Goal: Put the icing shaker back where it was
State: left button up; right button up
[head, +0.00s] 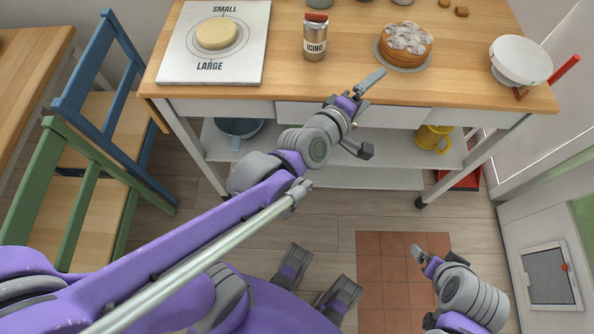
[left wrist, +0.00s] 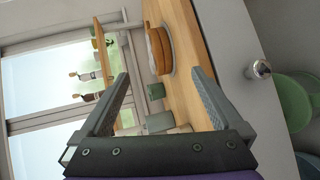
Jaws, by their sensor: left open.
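The icing shaker (head: 315,42) is a metal can with a brown-red top and an ICING label. It stands upright on the wooden worktop (head: 290,88), between the white dough board and the cake. My left gripper (head: 364,116) is open and empty at the worktop's front edge, to the lower right of the shaker and apart from it. In the left wrist view the open fingers (left wrist: 160,85) have nothing between them, and I cannot make out the shaker there. My right gripper (head: 436,256) is low at the right, away from the worktop; its jaw opening is unclear.
The dough board (head: 180,65) marked SMALL and LARGE lies left of the shaker. The cake (head: 405,45) sits to its right; it also shows in the left wrist view (left wrist: 158,50). A white bowl (head: 520,60) stands farther right. Blue (head: 105,75) and green (head: 85,165) chairs flank the left.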

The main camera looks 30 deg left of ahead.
pick_arm(q)
jog(key=s+a+f+m+g+y, duration=0.1)
jog(key=s+f+m+g, duration=0.4)
jog(key=s, duration=0.5)
jog(key=s+a+f+m+g, duration=0.4)
jog(key=s+f+m, duration=0.4)
jog(key=m, duration=0.3)
jog(key=shift+s+f+g+y, duration=0.4)
jog(key=shift+s+g, duration=0.2)
jog(key=shift+s, duration=0.3)
